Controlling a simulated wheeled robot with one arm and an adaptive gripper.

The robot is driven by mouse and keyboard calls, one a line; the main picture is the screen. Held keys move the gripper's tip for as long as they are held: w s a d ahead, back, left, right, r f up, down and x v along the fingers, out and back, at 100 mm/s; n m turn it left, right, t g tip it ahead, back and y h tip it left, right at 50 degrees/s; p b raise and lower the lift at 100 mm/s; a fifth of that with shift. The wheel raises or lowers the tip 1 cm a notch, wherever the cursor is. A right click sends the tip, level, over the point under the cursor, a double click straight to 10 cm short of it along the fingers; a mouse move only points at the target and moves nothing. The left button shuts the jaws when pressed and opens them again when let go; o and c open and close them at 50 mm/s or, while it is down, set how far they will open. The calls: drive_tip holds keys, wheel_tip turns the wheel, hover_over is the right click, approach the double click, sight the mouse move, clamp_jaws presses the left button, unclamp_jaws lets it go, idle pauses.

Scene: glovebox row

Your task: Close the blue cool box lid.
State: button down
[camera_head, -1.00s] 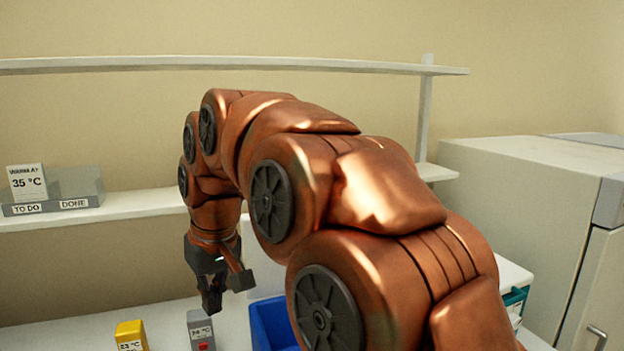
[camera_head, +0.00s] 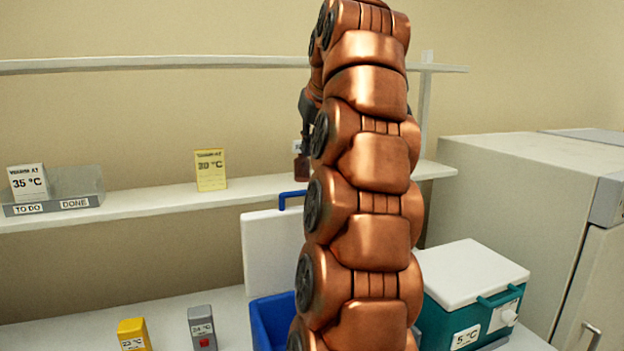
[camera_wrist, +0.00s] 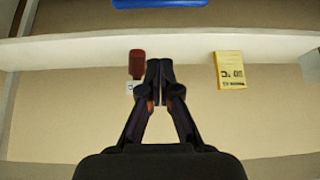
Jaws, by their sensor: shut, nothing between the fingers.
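The blue cool box (camera_head: 266,325) stands on the counter, its right side hidden behind my arm. Its white lid (camera_head: 272,250) stands upright and open at the back, with a blue handle (camera_head: 291,196) on its top edge. A blue bar at the top edge of the wrist view (camera_wrist: 160,3) looks like that handle. My gripper (camera_wrist: 160,66) is shut and empty, its fingertips together. It is raised at shelf height, above the lid. In the head view it is mostly hidden behind my arm.
A shelf (camera_head: 150,203) behind holds a yellow card (camera_head: 210,170), a reddish-brown object (camera_wrist: 137,65) close to my fingertips, and a grey tray (camera_head: 75,200). A teal cool box (camera_head: 465,310) with a shut white lid stands right. Yellow (camera_head: 132,334) and grey (camera_head: 202,328) blocks stand left.

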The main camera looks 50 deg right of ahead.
drive_tip(key=shift+w+d+f+p, duration=0.3)
drive_tip(key=shift+f+p, duration=0.35)
drive_tip(key=shift+f, duration=0.75)
drive_tip(key=shift+w+d+f+p, duration=0.1)
drive_tip(key=shift+d+f+p, duration=0.4)
drive_tip(key=shift+f, duration=0.9)
drive_tip(key=shift+w+d+f+p, duration=0.25)
drive_tip(key=shift+f+p, duration=0.5)
drive_tip(key=shift+f, duration=0.65)
drive_tip(key=shift+s, duration=0.1)
drive_tip(key=s+a+f+t+h+b, duration=0.3)
drive_tip(key=s+b, duration=0.9)
drive_tip(key=b, duration=0.7)
drive_tip(key=shift+s+a+f+t, duration=0.2)
drive_tip(key=shift+a+f+t, duration=0.45)
drive_tip(key=shift+a+t, duration=0.95)
drive_tip(key=shift+a+r+g, duration=0.1)
drive_tip(key=shift+a+g, duration=0.2)
